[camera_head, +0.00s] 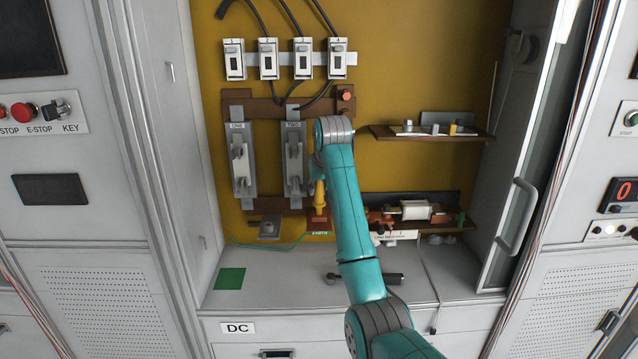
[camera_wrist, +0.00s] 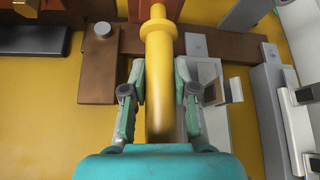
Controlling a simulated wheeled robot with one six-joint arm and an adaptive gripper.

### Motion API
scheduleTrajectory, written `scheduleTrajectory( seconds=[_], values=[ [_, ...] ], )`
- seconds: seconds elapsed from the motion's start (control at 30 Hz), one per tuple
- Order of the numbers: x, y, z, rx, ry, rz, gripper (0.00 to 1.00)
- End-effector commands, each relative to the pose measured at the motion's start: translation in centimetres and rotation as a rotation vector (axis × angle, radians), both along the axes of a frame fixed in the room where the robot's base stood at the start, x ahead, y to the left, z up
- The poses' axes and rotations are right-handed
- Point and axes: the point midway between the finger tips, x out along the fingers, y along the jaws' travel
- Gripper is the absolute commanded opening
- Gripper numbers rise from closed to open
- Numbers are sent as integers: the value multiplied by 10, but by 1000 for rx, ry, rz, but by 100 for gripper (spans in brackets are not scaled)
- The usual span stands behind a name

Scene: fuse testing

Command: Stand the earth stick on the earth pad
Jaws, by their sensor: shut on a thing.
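The yellow earth stick (camera_head: 319,196) is upright in the head view, just left of my teal arm. In the wrist view my gripper (camera_wrist: 158,85) is shut on the stick (camera_wrist: 158,50), one finger on each side. The stick's far end points at a red-brown block, which carries a green EARTH label (camera_head: 319,233) in the head view. I cannot tell whether the stick touches that block. A flat green square (camera_head: 230,278) lies on the grey bench at left; it looks like the earth pad, but no label shows on it. My gripper is mostly hidden in the head view.
Two switch units (camera_head: 241,165) hang on the yellow back wall beside my arm. A shelf (camera_head: 425,134) and a lower rack (camera_head: 418,212) with small parts stand at right. A dark handled tool (camera_head: 393,278) lies on the bench. The bench around the green square is clear.

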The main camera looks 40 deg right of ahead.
Motion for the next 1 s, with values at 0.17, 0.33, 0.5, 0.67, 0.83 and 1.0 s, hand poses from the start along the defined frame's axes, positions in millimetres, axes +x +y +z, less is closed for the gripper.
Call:
scheduleTrajectory(
  seconds=[0.17, 0.33, 0.5, 0.67, 0.83, 1.0],
  values=[
    [0, 0, 1, -1, -3, 0, 0],
    [0, 0, 1, -1, -3, 0, 0],
    [0, 0, 0, -1, -3, 0, 0],
    [0, 0, -2, -1, -2, 0, 0],
    [0, 0, -4, -1, -2, 0, 0],
    [0, 0, -6, -1, -2, 0, 0]
  ],
)
